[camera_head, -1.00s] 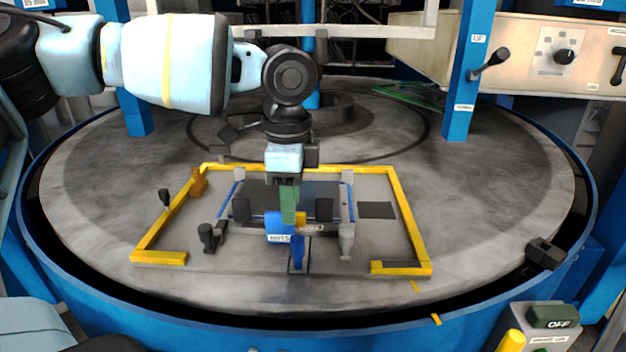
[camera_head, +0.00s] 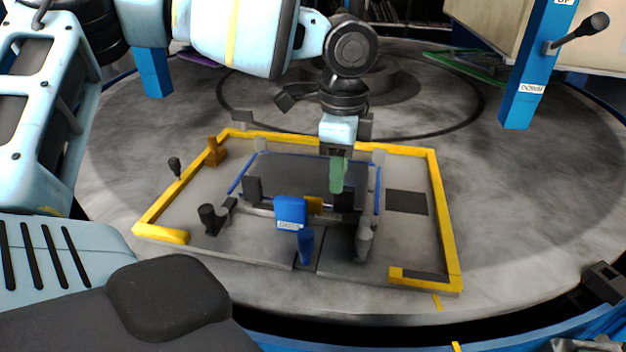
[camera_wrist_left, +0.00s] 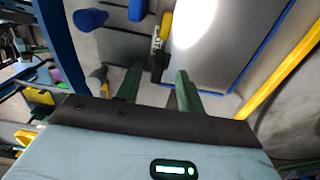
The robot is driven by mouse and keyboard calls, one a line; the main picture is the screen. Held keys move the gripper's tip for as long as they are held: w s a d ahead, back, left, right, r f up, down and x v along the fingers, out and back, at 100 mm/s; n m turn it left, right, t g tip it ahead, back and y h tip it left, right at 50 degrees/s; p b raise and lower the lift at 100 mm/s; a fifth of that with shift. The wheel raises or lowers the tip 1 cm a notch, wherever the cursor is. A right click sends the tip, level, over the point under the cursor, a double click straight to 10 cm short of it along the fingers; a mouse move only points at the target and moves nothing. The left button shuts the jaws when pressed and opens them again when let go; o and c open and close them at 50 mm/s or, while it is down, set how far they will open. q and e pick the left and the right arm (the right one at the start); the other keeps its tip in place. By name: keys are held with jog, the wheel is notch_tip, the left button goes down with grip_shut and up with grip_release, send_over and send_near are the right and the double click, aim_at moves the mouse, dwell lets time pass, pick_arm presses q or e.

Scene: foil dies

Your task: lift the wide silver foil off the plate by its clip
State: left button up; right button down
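The plate (camera_head: 310,175) is a dark, smooth panel inside a yellow frame in the head view. In the left wrist view its surface (camera_wrist_left: 215,65) is silvery grey with a bright glare, and I cannot separate foil from plate. A small yellow clip (camera_head: 314,204) with a black labelled part sits at the near edge; it also shows in the left wrist view (camera_wrist_left: 165,27). My left gripper (camera_head: 337,178) points down over the near part of the plate. In the left wrist view its green fingers (camera_wrist_left: 158,82) are apart, nothing gripped, with the clip's black part beyond the gap. My right gripper is not in view.
A blue labelled lever (camera_head: 291,212) stands just left of the clip. Dark upright blocks (camera_head: 253,190) and grey posts (camera_head: 364,243) surround the plate. The yellow frame (camera_head: 443,220) borders the fixture. The round grey table (camera_head: 520,200) is clear to the right.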

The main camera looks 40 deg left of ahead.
aim_at(338, 210)
pick_arm(q)
jog(key=shift+d+f, duration=0.15)
jog(key=shift+f, duration=2.35)
grip_shut()
